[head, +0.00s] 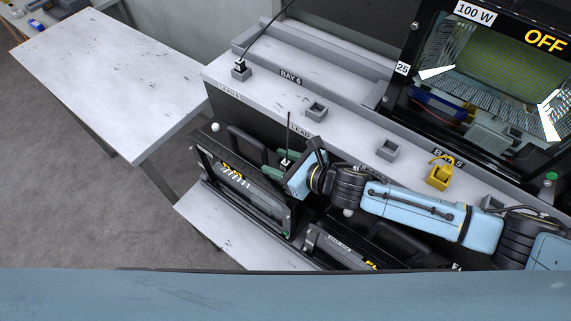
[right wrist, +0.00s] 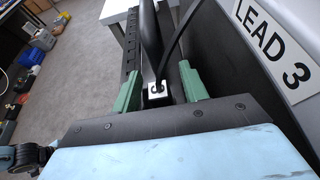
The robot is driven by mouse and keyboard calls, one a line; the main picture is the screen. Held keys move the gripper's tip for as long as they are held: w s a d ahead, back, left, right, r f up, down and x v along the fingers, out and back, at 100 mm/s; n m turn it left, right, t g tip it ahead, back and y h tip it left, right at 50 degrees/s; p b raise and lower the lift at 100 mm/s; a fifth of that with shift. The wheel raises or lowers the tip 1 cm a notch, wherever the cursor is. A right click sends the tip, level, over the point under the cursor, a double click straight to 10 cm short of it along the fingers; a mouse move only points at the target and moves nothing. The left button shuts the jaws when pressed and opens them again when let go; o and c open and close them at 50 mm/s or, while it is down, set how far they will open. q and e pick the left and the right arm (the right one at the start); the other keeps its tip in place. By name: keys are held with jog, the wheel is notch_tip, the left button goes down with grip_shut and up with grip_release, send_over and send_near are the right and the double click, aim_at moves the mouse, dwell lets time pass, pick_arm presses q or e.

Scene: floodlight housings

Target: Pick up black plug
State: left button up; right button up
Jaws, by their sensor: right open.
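A black plug (head: 286,161) with a thin black lead rising from it is at the front of the bench, by the left floodlight housing. My right gripper (head: 278,164) is at this plug, its green fingers on either side. In the right wrist view the plug (right wrist: 156,90) shows a pale top and a black lead, between the open fingers (right wrist: 160,82). A gap shows on the right side; contact on the left cannot be told. A second black plug (head: 240,67) stands in a grey holder near BAY 6. My left gripper is out of view.
A yellow plug (head: 439,174) sits at the right along the bench ledge. Empty grey sockets (head: 316,111) line the ledge. Floodlight housings (head: 240,187) stand below the ledge. A LEAD 3 label (right wrist: 273,45) is close at right. A bare table (head: 120,75) stands at left.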

grip_shut()
dwell(0.3)
